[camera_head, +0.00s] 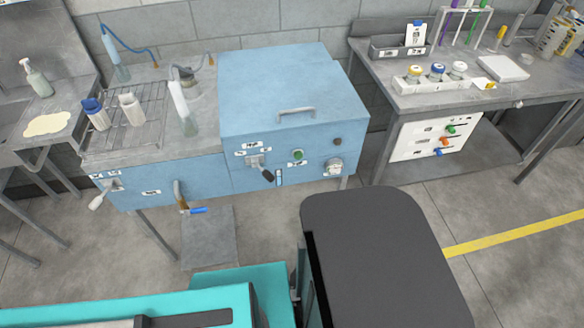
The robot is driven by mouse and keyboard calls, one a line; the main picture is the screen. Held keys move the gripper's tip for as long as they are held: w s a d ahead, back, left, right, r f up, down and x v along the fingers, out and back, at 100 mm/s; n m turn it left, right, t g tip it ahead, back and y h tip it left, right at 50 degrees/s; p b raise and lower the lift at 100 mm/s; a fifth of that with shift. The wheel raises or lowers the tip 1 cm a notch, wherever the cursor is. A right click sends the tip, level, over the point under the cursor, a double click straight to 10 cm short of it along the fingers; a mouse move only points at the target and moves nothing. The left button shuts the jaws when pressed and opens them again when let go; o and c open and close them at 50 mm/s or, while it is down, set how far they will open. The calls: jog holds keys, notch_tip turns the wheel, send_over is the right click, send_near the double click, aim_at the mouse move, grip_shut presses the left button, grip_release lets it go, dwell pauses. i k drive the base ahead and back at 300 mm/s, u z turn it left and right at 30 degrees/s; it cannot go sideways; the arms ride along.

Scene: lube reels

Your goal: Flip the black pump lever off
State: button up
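The black pump lever (267,176) is on the front face of the blue cabinet (290,90), at its lower left. It sticks out from a grey switch mount (253,161) below a small white label, and its black tip points down and to the right. Small labels sit beside it, but their text is too small to read surely. Nothing covers the lever. My gripper does not show in this view, so its place relative to the lever cannot be seen.
A green button (298,155) and a grey knob (334,166) are right of the lever. A white-tipped lever (97,200) and a blue-handled valve (198,211) are to the left. A grey side bench (490,95) stands right. Floor before the cabinet is partly clear.

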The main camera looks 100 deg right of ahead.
aim_at(268, 175)
jog(key=k, duration=2.1)
jog(key=z, duration=1.6)
jog(key=i, duration=0.5)
jog(key=u, duration=0.15)
